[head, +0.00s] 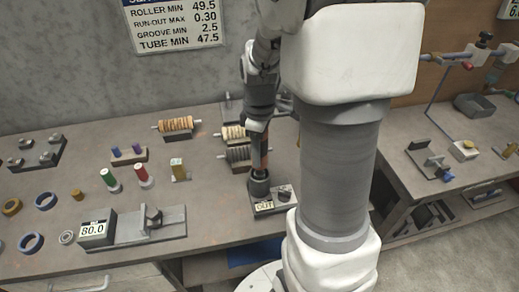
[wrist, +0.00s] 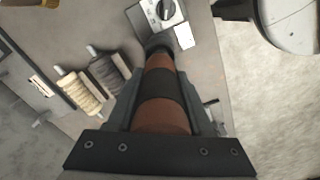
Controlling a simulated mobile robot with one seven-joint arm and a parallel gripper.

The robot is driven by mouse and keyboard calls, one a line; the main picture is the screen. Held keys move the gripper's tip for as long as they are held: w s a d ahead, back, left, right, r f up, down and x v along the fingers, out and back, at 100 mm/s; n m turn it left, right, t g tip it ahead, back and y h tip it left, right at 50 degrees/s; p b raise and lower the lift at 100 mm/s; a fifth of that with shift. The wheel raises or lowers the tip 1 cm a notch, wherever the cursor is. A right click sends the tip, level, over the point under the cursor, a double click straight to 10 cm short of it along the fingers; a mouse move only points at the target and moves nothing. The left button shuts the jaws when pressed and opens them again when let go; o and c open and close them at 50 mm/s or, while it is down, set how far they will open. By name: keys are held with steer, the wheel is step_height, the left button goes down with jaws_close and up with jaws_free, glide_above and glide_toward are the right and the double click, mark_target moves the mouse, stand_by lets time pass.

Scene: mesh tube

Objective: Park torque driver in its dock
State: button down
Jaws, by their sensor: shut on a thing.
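The torque driver (wrist: 165,115) has a brown handle with a black band. It lies between the two fingers of my gripper (wrist: 160,85) in the wrist view, and the gripper is shut on it. In the head view my gripper (head: 258,140) points down over the bench and a bit of the brown driver (head: 263,162) shows below it. The driver stands roughly upright above a dark round socket (head: 259,185) on a grey block marked OUT (head: 265,207). The lower end meets or overlaps the socket in view; I cannot tell how deep it sits.
A dial (head: 284,192) is on the right of the block. Wound rollers (head: 238,154) stand close behind it. A gauge marked 80.0 (head: 93,229), red and green spools and rings are on the left of the bench (head: 215,215). Its front edge is near.

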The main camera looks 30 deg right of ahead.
steer(key=shift+f+b, duration=2.1)
steer(key=shift+f, duration=0.55)
stand_by(2.1)
steer(key=shift+c, duration=1.1)
jaws_free()
step_height(320, 180, up, 18)
steer(key=shift+f+p, duration=0.25)
steer(key=shift+p, duration=0.65)
steer(key=s+a+r+m+t, duration=0.1)
steer(key=s+a+m+t, duration=0.4)
steer(key=s+a+m, duration=0.3)
steer(key=shift+s+a+m+t, duration=0.35)
steer(key=shift+s+a, duration=0.95)
steer(key=shift+s, duration=0.9)
steer(key=shift+r, duration=0.1)
